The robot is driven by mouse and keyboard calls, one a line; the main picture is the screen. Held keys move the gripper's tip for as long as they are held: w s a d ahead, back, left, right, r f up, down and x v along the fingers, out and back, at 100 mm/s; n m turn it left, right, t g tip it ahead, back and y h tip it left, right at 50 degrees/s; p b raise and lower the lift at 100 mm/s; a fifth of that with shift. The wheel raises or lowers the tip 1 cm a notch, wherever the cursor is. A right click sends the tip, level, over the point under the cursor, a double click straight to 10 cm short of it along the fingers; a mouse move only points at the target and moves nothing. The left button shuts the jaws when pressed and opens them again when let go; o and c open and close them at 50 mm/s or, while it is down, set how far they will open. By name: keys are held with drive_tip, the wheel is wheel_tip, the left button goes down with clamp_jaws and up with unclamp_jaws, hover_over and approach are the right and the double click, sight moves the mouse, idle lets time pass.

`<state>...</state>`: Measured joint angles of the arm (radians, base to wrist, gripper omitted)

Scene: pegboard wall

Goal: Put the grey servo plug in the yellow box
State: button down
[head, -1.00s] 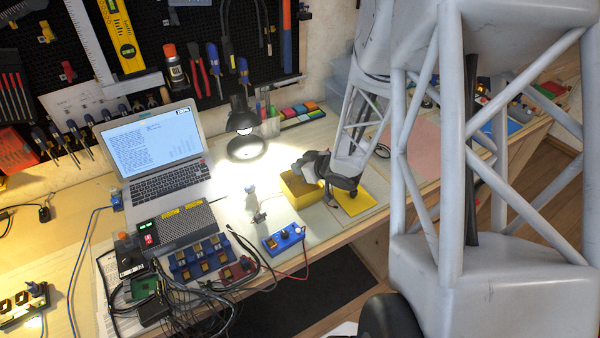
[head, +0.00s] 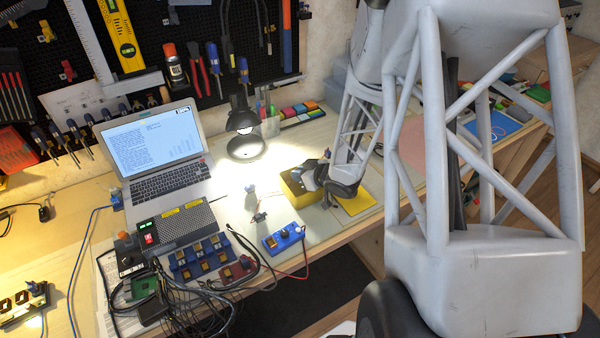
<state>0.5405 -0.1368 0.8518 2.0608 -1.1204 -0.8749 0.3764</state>
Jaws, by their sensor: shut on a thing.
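The yellow box (head: 293,187) stands open on the bench, right of the lamp; its right part is hidden by my arm. My gripper (head: 326,199) is at the box's right side, low, between the box and a yellow mat. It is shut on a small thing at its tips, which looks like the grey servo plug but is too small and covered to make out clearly. I cannot tell from this view whether the tips are over the box rim or beside it.
A yellow mat (head: 357,199) lies right of the box. A blue module (head: 283,240) with a red wire, a small servo-like part (head: 260,216) and a desk lamp (head: 244,135) are to the left. The laptop (head: 155,155) stands farther left. The bench's front edge is close.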

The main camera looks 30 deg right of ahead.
drive_tip(key=shift+f, duration=0.2)
drive_tip(key=c, duration=1.1)
unclamp_jaws()
drive_tip(key=shift+r, duration=0.1)
drive_tip(key=shift+r, duration=0.4)
drive_tip(key=shift+s+d+r, duration=0.1)
drive_tip(key=shift+s+r, duration=0.1)
drive_tip(key=shift+r, duration=0.05)
drive_tip(key=v, duration=1.1)
drive_tip(key=shift+s, duration=0.25)
drive_tip(key=shift+r, duration=0.1)
